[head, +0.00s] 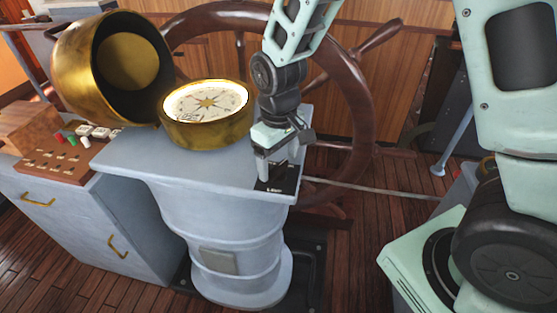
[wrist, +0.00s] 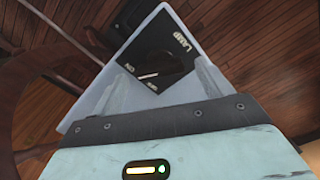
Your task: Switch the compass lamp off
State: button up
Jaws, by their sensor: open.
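The brass compass (head: 207,135) sits on the grey binnacle top, and its card looks brightly lit. The black lamp switch plate (head: 287,187) is at the top's right front corner, partly hidden by my gripper. In the wrist view the plate (wrist: 165,28) reads LAMP, with small ON and OFF marks. A thin pale line shows near those marks; I cannot tell which way the switch is set. My gripper (head: 268,178) points down over the plate. In the wrist view my gripper (wrist: 163,78) is open, its fingers either side of the plate's lower part; contact cannot be told.
The open brass hood (head: 67,75) stands left of the compass. A dark wooden ship's wheel (head: 365,110) rises close behind the binnacle (head: 215,210). A grey cabinet (head: 60,225) with a brown button panel (head: 52,167) is at left. Wooden floor shows at right.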

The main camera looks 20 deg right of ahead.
jog(key=shift+f, duration=0.9)
jog(key=shift+c, duration=0.4)
jog(key=c, duration=0.9)
jog(key=shift+n, duration=0.4)
jog(key=n, duration=0.5)
jog(key=shift+d+r+p, duration=0.1)
jog(key=shift+p, duration=0.2)
jog(key=n+p, duration=0.2)
jog(key=n, duration=0.4)
jog(key=shift+w, duration=0.1)
